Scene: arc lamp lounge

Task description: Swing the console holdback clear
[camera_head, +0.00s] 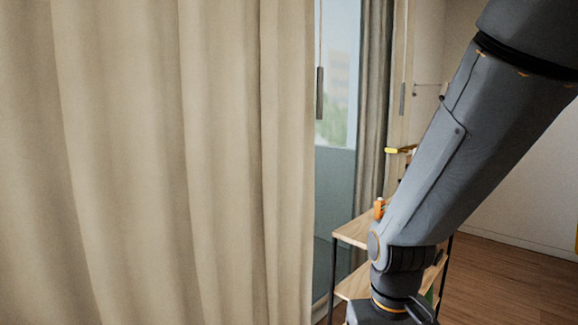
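A wooden console (352,231) with thin dark legs stands right of the curtain, partly behind my arm. A small thin bar with a dark end (428,85) sticks out from the wall above it; I cannot tell surely whether this is the holdback. A yellow-topped item (398,150) shows lower down beside my arm, mostly hidden. My arm crosses the right side of the view, in front of the console. It bends near the console top and runs off the bottom edge, so my gripper is not seen.
A long beige curtain (160,160) fills the left half. A window (338,80) shows beside it, with a dark hanging wand (319,93) in front. A small orange item (379,208) sits on the console's top. Wooden floor (510,280) is open at the lower right.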

